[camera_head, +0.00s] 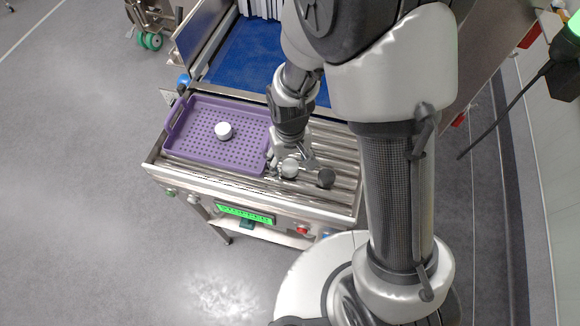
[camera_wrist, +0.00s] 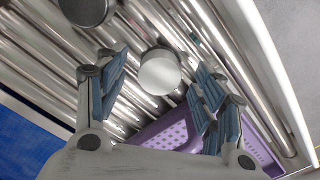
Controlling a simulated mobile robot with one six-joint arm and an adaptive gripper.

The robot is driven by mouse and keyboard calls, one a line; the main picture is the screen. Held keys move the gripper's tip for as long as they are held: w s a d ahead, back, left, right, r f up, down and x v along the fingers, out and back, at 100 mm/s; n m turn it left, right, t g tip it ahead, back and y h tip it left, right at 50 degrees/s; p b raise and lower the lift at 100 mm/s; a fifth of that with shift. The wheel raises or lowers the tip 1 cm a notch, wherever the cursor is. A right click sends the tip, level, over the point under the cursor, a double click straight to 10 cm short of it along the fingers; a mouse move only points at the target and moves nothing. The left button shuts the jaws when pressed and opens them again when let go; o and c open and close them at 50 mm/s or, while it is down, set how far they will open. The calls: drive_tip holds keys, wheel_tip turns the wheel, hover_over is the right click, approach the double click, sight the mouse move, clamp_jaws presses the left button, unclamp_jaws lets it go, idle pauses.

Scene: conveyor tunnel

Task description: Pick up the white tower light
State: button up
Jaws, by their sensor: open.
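A white round-topped piece (camera_head: 290,168) stands on the metal rollers, just right of the purple tray; I take it for the white tower light. In the wrist view the white piece (camera_wrist: 159,73) lies between the finger pads, its flat round top facing the camera. My gripper (camera_wrist: 160,92) is open around it from above, with a gap visible on both sides. In the head view my gripper (camera_head: 291,163) partly covers it. A second white cylinder (camera_head: 223,131) sits in the tray. How far the fingertips reach down the piece is hard to tell.
A dark grey round piece (camera_head: 326,177) stands on the rollers to the right; it also shows in the wrist view (camera_wrist: 84,10). The purple tray (camera_head: 186,107) is close on the left. A blue belt (camera_head: 243,62) lies behind. The front rail (camera_head: 250,191) carries buttons and a green display.

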drive_tip(key=shift+f, duration=0.8)
drive_tip(key=shift+c, duration=0.3)
drive_tip(key=c, duration=1.1)
